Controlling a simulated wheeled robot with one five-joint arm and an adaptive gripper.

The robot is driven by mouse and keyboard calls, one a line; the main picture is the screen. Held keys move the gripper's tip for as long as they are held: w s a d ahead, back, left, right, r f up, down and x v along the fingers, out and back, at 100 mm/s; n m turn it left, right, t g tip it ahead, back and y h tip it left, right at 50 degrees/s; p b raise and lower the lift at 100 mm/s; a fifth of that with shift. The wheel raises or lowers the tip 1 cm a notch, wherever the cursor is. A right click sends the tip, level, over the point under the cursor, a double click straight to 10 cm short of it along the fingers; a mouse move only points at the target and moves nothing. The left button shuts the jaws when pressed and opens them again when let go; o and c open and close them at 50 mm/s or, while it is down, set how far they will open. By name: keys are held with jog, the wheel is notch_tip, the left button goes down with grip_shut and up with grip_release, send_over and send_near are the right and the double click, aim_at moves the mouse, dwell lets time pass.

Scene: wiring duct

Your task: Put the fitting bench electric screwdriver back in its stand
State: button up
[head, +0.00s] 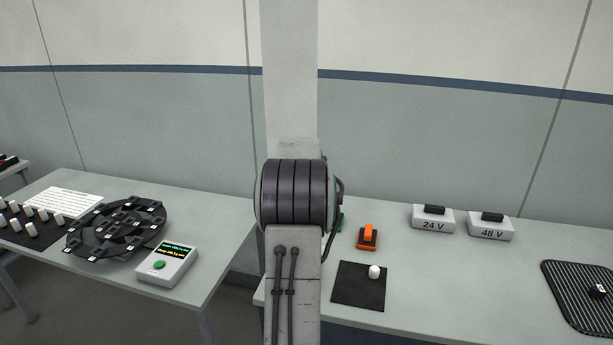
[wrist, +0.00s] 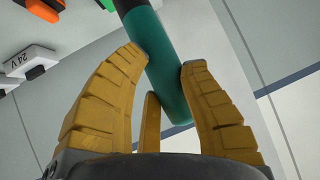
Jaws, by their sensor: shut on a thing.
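My gripper (wrist: 166,62) has yellow ribbed fingers and is shut on a teal cylindrical tool, taken to be the electric screwdriver (wrist: 154,42). The tool runs slanted between the fingers in the wrist view, with a dark part at its upper end cut by the picture edge. In the head view my arm hides the gripper and the tool. I cannot pick out the stand for certain. A small green thing (head: 339,223) is partly hidden behind my arm, and green also shows at the top of the wrist view (wrist: 108,4).
An orange piece on a black base (head: 368,236), a black mat with a white knob (head: 350,295), 24 V (head: 433,224) and 48 V (head: 490,231) boxes and a ribbed black mat (head: 575,300) are on the right bench. The left bench holds a black carousel (head: 115,235) and display box (head: 167,264).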

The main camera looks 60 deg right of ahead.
jog(key=shift+f, duration=0.1)
notch_tip(320, 180, down, 12)
jog(key=b, duration=1.1)
jog(key=shift+r, duration=0.25)
dwell(0.9)
jog(key=o, duration=1)
jog(key=shift+o, duration=1.1)
jog(key=shift+f, duration=0.15)
jog(key=shift+a, duration=0.1)
jog(key=v, duration=1.2)
